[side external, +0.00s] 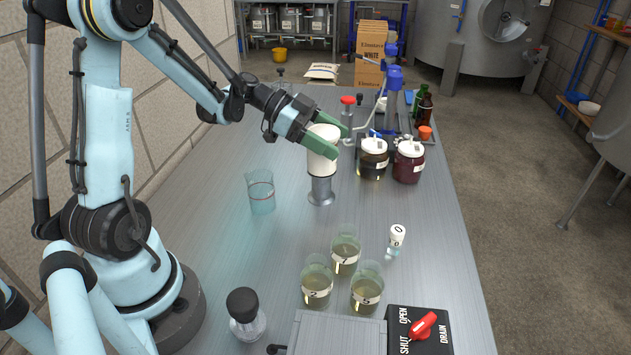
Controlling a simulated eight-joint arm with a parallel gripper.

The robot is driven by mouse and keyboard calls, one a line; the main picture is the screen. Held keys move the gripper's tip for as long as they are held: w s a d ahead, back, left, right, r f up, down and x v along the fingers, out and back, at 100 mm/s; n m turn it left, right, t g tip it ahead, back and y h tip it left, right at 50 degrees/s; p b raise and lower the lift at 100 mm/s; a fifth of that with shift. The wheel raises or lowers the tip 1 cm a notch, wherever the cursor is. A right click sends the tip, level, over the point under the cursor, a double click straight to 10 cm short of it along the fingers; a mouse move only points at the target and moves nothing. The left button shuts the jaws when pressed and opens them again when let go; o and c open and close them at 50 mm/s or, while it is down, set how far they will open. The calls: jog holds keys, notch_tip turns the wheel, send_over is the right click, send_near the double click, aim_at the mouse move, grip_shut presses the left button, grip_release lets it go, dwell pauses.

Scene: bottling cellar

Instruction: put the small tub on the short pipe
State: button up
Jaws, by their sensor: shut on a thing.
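The small tub (320,166) is a white, upright, round container. My gripper (334,144) has its green fingers around the upper part of the tub and is shut on it. The short pipe (320,191) is a grey metal stub with a flange, standing upright on the metal bench. The tub is directly above the pipe, and its bottom appears to meet the pipe's top. From this side I cannot tell whether they touch or a small gap is left.
An empty clear beaker (261,192) stands left of the pipe. Two dark-filled jars (373,159) (409,162) stand to the right. Several numbered glasses (345,250), a small white-topped bottle (397,236) and a valve box (419,331) are nearer. The bench (225,240) is clear between.

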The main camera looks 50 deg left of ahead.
jog(key=o, duration=1.2)
jog(key=shift+r, duration=0.1)
jog(key=shift+s+a+r, duration=0.15)
jog(key=shift+s+a, duration=0.05)
jog(key=shift+a, duration=0.05)
jog(key=v, duration=1.1)
